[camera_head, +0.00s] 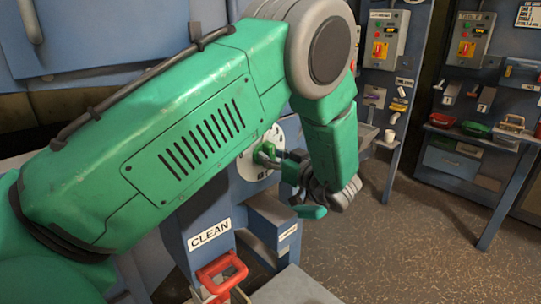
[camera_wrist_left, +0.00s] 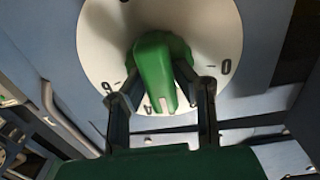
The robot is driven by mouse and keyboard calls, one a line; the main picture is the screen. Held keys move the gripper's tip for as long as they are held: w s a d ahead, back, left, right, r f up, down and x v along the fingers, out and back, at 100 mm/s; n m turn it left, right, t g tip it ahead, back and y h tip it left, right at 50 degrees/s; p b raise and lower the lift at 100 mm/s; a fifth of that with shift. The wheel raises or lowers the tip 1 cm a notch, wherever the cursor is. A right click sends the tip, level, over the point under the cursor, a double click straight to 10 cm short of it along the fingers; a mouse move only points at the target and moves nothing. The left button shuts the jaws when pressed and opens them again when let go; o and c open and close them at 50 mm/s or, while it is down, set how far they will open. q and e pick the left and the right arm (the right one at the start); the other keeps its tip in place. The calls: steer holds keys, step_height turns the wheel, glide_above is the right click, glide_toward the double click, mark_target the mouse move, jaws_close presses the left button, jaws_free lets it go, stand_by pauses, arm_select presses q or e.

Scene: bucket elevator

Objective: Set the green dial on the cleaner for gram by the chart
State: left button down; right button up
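The green dial (camera_head: 266,152) sits on a round white plate (camera_head: 247,165) on the blue cleaner, which bears a CLEAN label (camera_head: 209,235). In the left wrist view the dial (camera_wrist_left: 156,72) has a pale mark at its lower end, beside a figure that looks like 4. A 0 shows to the right and another figure to the left. My left gripper (camera_head: 296,168) is at the dial; in the wrist view its fingers (camera_wrist_left: 158,80) close on the dial's two sides and appear to touch it. My green arm hides part of the plate. My right gripper is out of view.
A red handle (camera_head: 222,272) sits below the CLEAN label. Wall panels with switches stand at the back right, beside a bench (camera_head: 470,135) with trays. A white printed sheet (camera_head: 531,15) at the top right is too small to read. The floor at right is clear.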

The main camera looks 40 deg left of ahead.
arm_select(q)
steer(key=shift+r, duration=0.1)
steer(key=m+p, duration=0.1)
steer(key=p, duration=0.1)
steer(key=m+p, duration=0.2)
steer(key=p, duration=0.1)
steer(key=shift+w+r+m, duration=0.15)
steer(key=shift+r+m, duration=0.05)
steer(key=shift+m, duration=0.1)
steer(key=shift+w+d+f+m+p, duration=0.15)
steer(key=shift+m+p, duration=0.15)
steer(key=shift+m, duration=0.4)
steer(key=c, duration=1.3)
jaws_free()
steer(key=shift+d, duration=0.25)
